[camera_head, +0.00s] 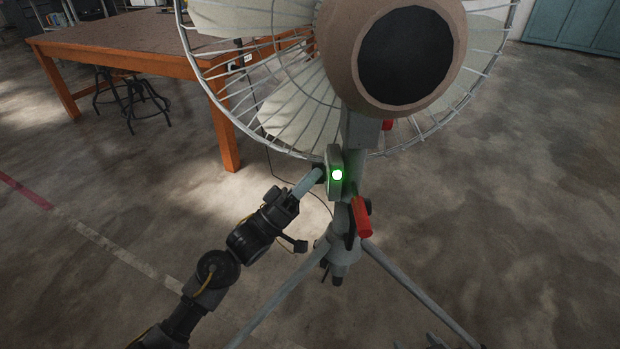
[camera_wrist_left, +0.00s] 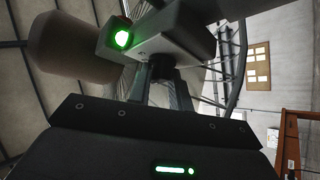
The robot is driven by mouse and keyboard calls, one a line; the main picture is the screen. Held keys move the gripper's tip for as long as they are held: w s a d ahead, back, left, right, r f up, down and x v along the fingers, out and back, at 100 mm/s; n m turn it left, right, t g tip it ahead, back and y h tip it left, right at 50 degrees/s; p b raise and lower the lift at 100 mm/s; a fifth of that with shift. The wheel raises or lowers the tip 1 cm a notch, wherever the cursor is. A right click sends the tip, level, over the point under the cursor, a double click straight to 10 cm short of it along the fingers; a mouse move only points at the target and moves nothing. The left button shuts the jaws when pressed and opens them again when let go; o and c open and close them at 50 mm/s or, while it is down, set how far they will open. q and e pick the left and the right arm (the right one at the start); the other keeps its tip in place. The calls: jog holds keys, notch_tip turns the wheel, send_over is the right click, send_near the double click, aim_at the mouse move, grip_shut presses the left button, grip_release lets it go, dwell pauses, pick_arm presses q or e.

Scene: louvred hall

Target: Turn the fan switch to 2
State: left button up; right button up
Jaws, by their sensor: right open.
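The fan (camera_head: 405,55) stands on a tripod, its round brown motor housing facing me. Below the housing is a grey switch box (camera_head: 335,155) with a lit green light. It also shows in the left wrist view (camera_wrist_left: 185,32), where a dark switch knob (camera_wrist_left: 160,72) sticks out of its side. My left gripper (camera_head: 316,174) is at the left side of the box, its fingers at the knob. Whether they press on it cannot be told. The knob's setting and number marks are not readable. A small part of my right gripper (camera_head: 436,341) shows at the bottom edge, away from the fan.
A red-handled clamp (camera_head: 361,217) sits on the stand just below the box. Tripod legs (camera_head: 420,290) spread over the floor. A wooden table (camera_head: 130,45) with black stools (camera_head: 140,100) stands at back left. The floor at right is clear.

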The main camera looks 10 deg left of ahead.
pick_arm(q)
jog(key=v, duration=1.1)
jog(key=shift+o, duration=0.3)
jog(key=shift+w, duration=0.1)
